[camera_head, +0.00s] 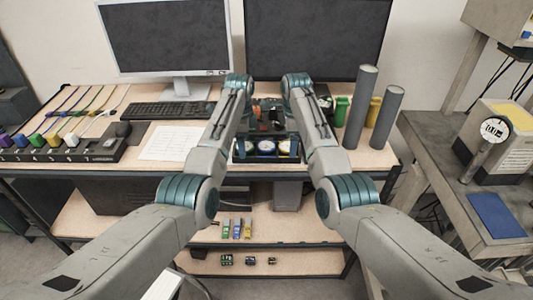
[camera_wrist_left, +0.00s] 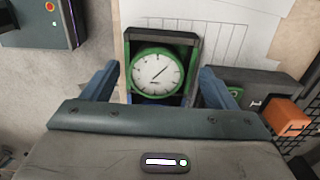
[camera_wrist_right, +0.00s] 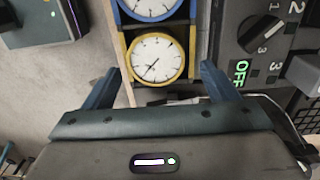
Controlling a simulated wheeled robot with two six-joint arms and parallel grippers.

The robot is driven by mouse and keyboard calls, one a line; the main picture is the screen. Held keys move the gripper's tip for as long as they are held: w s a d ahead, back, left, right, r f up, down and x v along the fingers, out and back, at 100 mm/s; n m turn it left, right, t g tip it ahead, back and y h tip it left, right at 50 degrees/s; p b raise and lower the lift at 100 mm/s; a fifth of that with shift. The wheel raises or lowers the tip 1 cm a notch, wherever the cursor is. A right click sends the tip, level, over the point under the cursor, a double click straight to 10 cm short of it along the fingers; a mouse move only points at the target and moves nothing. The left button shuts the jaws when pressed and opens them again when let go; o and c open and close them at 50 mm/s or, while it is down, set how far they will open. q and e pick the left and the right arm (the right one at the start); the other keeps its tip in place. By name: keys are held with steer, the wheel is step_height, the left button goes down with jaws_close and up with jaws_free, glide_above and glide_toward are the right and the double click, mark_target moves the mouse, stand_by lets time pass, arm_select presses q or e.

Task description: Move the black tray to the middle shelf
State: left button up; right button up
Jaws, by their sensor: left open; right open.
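The black tray (camera_head: 266,160) lies at the front edge of the tabletop, between my two forearms. It holds a row of round dial gauges: green (camera_wrist_left: 158,72), blue (camera_wrist_right: 150,8) and yellow (camera_wrist_right: 157,60). My left gripper (camera_wrist_left: 158,74) is open, its fingers on either side of the green gauge's end of the tray. My right gripper (camera_wrist_right: 160,72) is open, its fingers either side of the yellow gauge's end. I cannot tell whether any finger touches the tray. The middle shelf (camera_head: 295,228) is below the tabletop and carries small coloured items.
A keyboard (camera_head: 168,110), paper sheet (camera_head: 170,143) and black strip with coloured plugs (camera_head: 70,143) lie left of the tray. Two grey cylinders (camera_head: 360,105) stand to the right. A lower shelf (camera_head: 310,262) holds small dark parts. The middle shelf's right part looks clear.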

arm_select(q)
step_height(320, 180, down, 2)
arm_select(e)
step_height(320, 180, down, 2)
arm_select(q)
steer(key=shift+f, duration=0.5)
arm_select(e)
steer(key=shift+f, duration=0.5)
steer(key=shift+r, duration=0.1)
arm_select(q)
steer(key=shift+r, duration=0.1)
steer(key=c, duration=0.7)
arm_select(e)
steer(key=c, duration=0.7)
arm_select(q)
steer(key=shift+c, duration=0.2)
arm_select(e)
steer(key=shift+c, duration=0.2)
